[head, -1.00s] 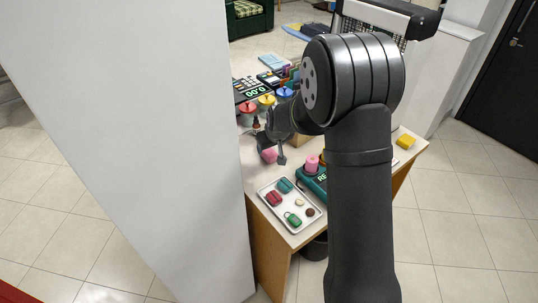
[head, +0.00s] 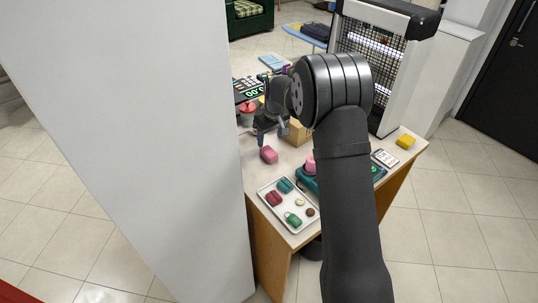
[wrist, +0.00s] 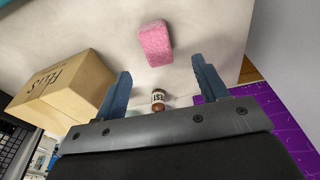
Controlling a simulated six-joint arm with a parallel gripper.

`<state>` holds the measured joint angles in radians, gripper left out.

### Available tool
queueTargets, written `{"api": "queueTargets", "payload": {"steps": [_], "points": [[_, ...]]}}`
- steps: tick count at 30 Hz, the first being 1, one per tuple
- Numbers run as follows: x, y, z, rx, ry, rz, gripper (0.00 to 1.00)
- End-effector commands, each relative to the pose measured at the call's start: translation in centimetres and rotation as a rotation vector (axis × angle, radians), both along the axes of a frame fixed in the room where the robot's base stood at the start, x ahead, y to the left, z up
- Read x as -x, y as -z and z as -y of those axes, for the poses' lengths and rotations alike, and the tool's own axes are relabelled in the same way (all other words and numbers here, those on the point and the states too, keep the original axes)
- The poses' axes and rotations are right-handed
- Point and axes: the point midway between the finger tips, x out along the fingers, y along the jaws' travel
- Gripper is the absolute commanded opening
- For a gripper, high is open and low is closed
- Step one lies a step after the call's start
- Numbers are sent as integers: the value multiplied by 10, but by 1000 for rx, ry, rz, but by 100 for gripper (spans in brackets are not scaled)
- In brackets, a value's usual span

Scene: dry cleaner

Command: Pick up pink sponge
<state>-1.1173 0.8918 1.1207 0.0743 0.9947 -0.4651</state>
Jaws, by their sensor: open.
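The pink sponge (head: 269,155) lies on the counter, just behind the tray in the head view. It also shows in the wrist view (wrist: 155,43), beyond my fingertips and clear of them. My gripper (head: 271,139) is above and behind the sponge in the head view. In the wrist view my gripper (wrist: 160,75) has its two fingers wide apart with nothing held between them.
A cardboard box (wrist: 62,92) stands left of my fingers in the wrist view. A small labelled bottle (wrist: 158,98) shows between the finger bases. A metal tray (head: 272,209) holds several small items.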

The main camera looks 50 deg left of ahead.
Motion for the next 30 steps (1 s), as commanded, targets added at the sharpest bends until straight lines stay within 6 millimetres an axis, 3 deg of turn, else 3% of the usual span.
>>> {"api": "queueTargets", "payload": {"steps": [3,13,21,30], "points": [[0,23,-3,2,0,-1,66],[-2,49,-9,0,0,0,66],[-7,85,-18,1,0,0,66],[-7,92,-19,-1,0,0,66]]}}
